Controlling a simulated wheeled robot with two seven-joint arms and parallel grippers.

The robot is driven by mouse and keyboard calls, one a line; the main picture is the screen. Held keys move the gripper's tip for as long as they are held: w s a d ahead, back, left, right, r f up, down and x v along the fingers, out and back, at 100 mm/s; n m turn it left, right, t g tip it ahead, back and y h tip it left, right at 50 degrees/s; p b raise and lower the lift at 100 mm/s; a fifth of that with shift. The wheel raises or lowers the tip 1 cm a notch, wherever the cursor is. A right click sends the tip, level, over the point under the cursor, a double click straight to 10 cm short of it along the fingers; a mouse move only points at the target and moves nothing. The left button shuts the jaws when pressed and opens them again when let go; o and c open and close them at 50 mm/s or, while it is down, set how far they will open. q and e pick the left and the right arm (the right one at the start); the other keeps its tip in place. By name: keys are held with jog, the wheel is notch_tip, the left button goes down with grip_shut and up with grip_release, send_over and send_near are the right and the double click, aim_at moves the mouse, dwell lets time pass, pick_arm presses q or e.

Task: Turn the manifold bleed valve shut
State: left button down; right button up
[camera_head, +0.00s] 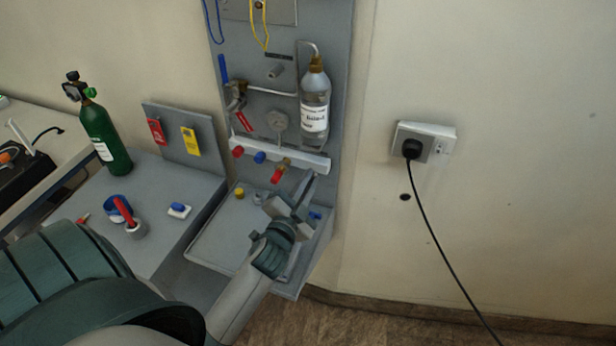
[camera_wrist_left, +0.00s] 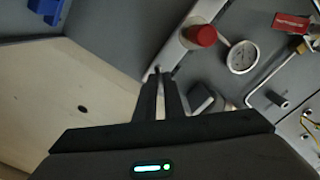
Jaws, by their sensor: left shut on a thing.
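The manifold (camera_head: 305,160) is a pale rail across the lower part of the grey upright panel, with red, blue and brass fittings along its front. My left gripper (camera_head: 314,177) is at the rail's right end, its two fingers close together. In the left wrist view the gripper (camera_wrist_left: 160,78) is shut on a small thin part at the end of the rail (camera_wrist_left: 172,52). This appears to be the manifold bleed valve; the fingers hide most of it, and its turn angle cannot be told. My right gripper is not in view.
A clear bottle (camera_head: 315,100) hangs above the rail, beside a round gauge (camera_head: 279,120). A brass fitting with a red handle (camera_head: 277,175) is just left of my gripper. A grey tray (camera_head: 215,245) lies below. A green cylinder (camera_head: 105,140) stands at left.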

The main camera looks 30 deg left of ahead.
pick_arm(q)
jog(key=shift+s+a+f+m+p, duration=0.15)
jog(key=shift+m+p, duration=1.2)
jog(key=shift+m, duration=3.1)
jog(key=shift+w+d+f+m+p, duration=0.1)
jog(key=shift+m+p, duration=1.2)
jog(key=shift+m, duration=3.1)
jog(key=shift+s+a+f+m+p, duration=0.15)
jog(key=shift+m+p, duration=1.2)
jog(key=shift+m, duration=3.1)
jog(key=shift+w+d, duration=0.1)
jog(key=c, duration=1.9)
grip_release()
jog(key=shift+o, duration=0.2)
